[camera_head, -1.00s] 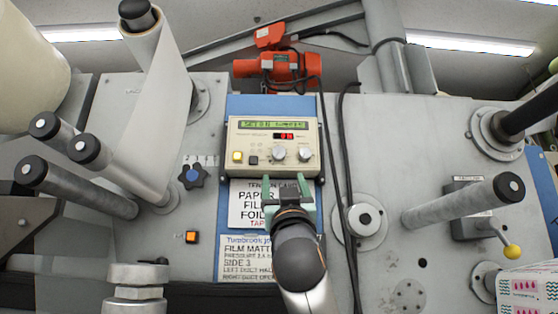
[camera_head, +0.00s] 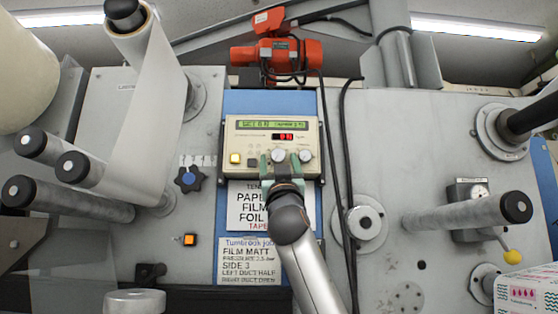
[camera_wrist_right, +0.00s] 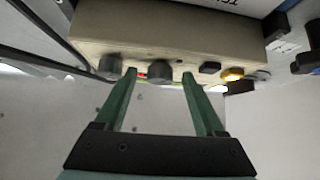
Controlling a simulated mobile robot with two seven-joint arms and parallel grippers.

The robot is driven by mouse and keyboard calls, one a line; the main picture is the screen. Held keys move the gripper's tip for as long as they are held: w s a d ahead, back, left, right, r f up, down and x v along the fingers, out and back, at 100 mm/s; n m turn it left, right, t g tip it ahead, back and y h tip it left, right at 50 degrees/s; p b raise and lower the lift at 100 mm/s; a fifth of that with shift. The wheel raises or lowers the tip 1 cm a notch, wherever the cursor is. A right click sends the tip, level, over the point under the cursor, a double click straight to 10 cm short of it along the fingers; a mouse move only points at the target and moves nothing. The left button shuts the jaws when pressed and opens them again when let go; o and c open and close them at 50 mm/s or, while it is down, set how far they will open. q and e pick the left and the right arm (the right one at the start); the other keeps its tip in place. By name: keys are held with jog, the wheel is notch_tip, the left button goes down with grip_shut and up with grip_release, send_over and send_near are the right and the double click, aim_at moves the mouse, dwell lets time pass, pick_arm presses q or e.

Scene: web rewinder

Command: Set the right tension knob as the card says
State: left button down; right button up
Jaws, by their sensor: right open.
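The beige control box (camera_head: 240,168) has two grey knobs side by side: a left knob (camera_head: 278,155) and a right knob (camera_head: 305,155). My right gripper (camera_head: 279,158) is open in front of the left knob. In the right wrist view, where left and right are reversed, the left knob (camera_wrist_right: 160,71) shows between the green fingertips (camera_wrist_right: 158,77); contact cannot be told. The right knob (camera_wrist_right: 110,66) is outside the fingers. A tension card (camera_head: 247,208) lists paper, film, foil and tape, partly hidden by my gripper. A job card (camera_head: 248,258) below reads FILM MATT. My left gripper is not in view.
The box also has a green display (camera_head: 273,124), a red readout (camera_head: 284,137), a yellow button (camera_head: 235,158) and a dark button. A blue star knob (camera_head: 189,178) and an orange button (camera_head: 190,240) sit to the left. Black cables (camera_head: 346,200) hang to the right of the box.

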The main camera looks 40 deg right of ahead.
jog(key=shift+c, duration=0.2)
grip_shut()
jog(key=shift+w+a+m+g+h, duration=0.15)
jog(key=shift+m+g+h, duration=0.25)
jog(key=shift+m+h, duration=0.25)
jog(key=m+g+h, duration=0.1)
jog(key=m, duration=0.1)
jog(key=m+g+h, duration=0.1)
jog(key=m, duration=0.1)
jog(key=shift+w+a+g+h, duration=0.15)
jog(key=shift+g+h, duration=0.1)
jog(key=shift+g, duration=0.15)
jog(key=shift+w+a+r+m+g+h, duration=0.1)
jog(key=shift+m+g+h, duration=0.9)
jog(key=shift+m+g, duration=1.3)
jog(key=shift+a+r+m+g+h, duration=0.1)
jog(key=shift+m+g+h, duration=0.9)
jog(key=shift+m+g, duration=1.25)
jog(key=shift+m+t, duration=0.25)
jog(key=shift+m, duration=0.35)
jog(key=shift+o, duration=0.2)
grip_release()
